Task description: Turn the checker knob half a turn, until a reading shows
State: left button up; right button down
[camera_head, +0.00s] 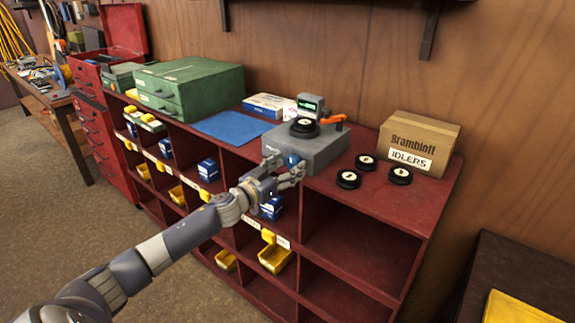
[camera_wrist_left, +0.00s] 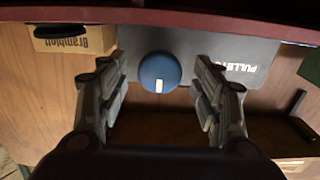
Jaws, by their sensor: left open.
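The checker is a grey box (camera_head: 318,150) on the red shelf top, with a small display (camera_head: 311,103) at its back. The display looks greenish, but its text is too small to read. The round blue knob (camera_wrist_left: 160,72) on the checker's front has a white mark pointing down in the left wrist view. It shows partly in the head view (camera_head: 293,160). My left gripper (camera_head: 287,167) is open in front of the knob. Its fingers stand on either side of the knob with gaps, not touching it. My right gripper is not in view.
A black pulley (camera_head: 304,128) sits on the checker, near an orange lever (camera_head: 333,119). Several black pulleys (camera_head: 348,179) and a cardboard IDLERS box (camera_head: 416,144) stand to the right. A blue mat (camera_head: 233,127) and green drawer case (camera_head: 190,88) are left. Open compartments lie below.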

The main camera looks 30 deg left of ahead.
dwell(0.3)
pick_arm(q)
jog(key=c, duration=1.1)
